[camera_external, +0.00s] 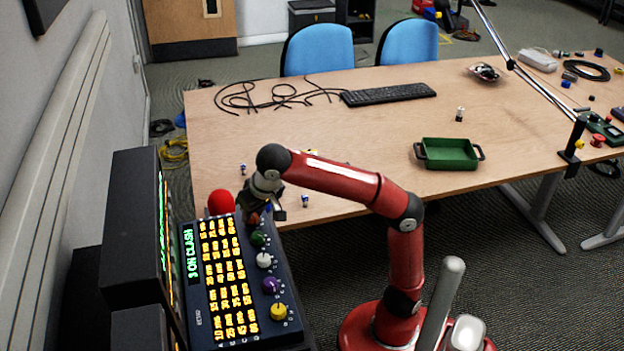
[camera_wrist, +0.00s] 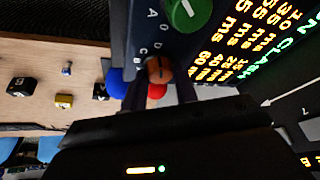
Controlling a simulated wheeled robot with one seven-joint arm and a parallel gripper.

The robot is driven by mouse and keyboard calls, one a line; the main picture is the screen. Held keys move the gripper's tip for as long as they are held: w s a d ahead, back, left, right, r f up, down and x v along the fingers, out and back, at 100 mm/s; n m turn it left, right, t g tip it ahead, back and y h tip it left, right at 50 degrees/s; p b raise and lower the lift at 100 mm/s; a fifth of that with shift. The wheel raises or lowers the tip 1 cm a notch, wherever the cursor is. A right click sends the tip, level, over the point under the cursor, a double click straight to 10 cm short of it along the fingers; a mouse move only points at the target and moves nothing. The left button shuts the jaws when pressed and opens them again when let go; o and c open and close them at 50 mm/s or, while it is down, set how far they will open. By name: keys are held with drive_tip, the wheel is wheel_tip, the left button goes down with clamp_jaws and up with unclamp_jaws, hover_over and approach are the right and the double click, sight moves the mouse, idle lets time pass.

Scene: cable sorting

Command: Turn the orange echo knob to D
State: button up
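The orange echo knob (camera_wrist: 160,70) shows in the wrist view between the tips of my gripper (camera_wrist: 161,85). Its dark pointer line runs roughly up and down in that view. The letters A, D, C and B show near the knobs, partly cut off or hidden. In the external view the orange knob (camera_external: 254,218) is at the far end of the knob row, with my gripper (camera_external: 262,212) down at it. One finger is on each side of the knob. I cannot tell whether they touch it.
Green (camera_external: 258,238), white (camera_external: 264,260), purple (camera_external: 271,285) and yellow (camera_external: 279,311) knobs line the panel beside a lit display (camera_external: 228,285). A red ball (camera_external: 221,202) is just behind the panel. The table (camera_external: 350,120) holds a green tray (camera_external: 449,153) and a keyboard (camera_external: 388,94).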

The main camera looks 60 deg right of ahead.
drive_tip(key=shift+c, duration=1.3)
drive_tip(key=shift+n, duration=0.5)
drive_tip(key=o, duration=1)
drive_tip(key=p+v, duration=0.2)
drive_tip(key=v, duration=0.5)
drive_tip(key=shift+s+d+r+p, duration=0.15)
drive_tip(key=shift+r+p, duration=0.15)
drive_tip(key=shift+r, duration=0.1)
